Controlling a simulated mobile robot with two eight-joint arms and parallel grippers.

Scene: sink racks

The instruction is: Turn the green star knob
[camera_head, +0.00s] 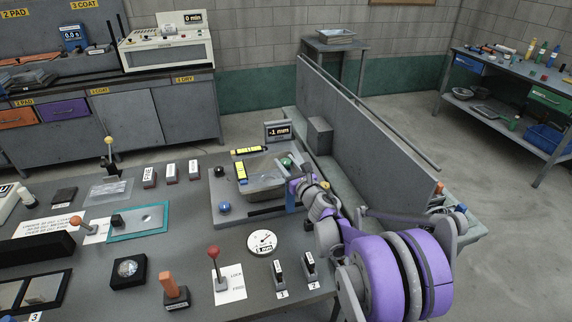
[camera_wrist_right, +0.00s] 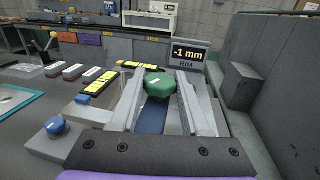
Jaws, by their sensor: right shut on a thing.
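The green star knob (camera_wrist_right: 159,86) sits between the two fingers of my right gripper (camera_wrist_right: 158,92) in the right wrist view. The fingers are closed against its sides, and a white mark shows on its top. In the head view the green knob (camera_head: 286,162) is small and partly hidden beside my right gripper (camera_head: 291,172). It is at the right side of the grey fixture (camera_head: 245,211). A small display (camera_head: 279,132) behind it reads -1 mm and also shows in the wrist view (camera_wrist_right: 188,56). My left gripper is not in view.
A round dial gauge (camera_head: 262,243) and a red-topped lever (camera_head: 214,253) stand in front. A grey panel (camera_head: 360,110) rises to the right.

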